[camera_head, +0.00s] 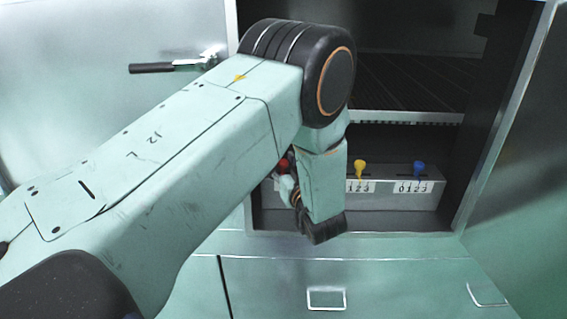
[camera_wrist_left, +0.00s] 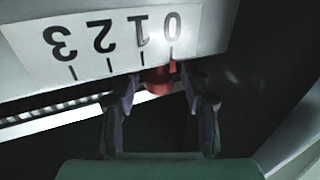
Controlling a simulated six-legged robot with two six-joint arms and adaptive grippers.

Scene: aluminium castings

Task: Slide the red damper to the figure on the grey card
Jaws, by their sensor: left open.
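The red damper (camera_wrist_left: 158,80) is a small red knob below a white scale plate (camera_wrist_left: 105,42), which reads 0, 1, 2, 3 upside down in the left wrist view. Its red pointer is at the mark of the 0. My left gripper (camera_wrist_left: 161,92) is open, with one dark finger on each side of the red knob; I cannot tell whether they touch it. In the head view the red knob (camera_head: 283,163) is partly hidden behind my left arm, which also covers most of the gripper. No grey card can be made out. My right gripper is not in view.
A yellow knob (camera_head: 360,167) and a blue knob (camera_head: 419,168) stand on the same grey box (camera_head: 400,198) inside the cabinet, to the right. A shelf (camera_head: 405,117) is above them. An open door (camera_head: 525,165) bounds the right. Drawer handles (camera_head: 326,299) are below.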

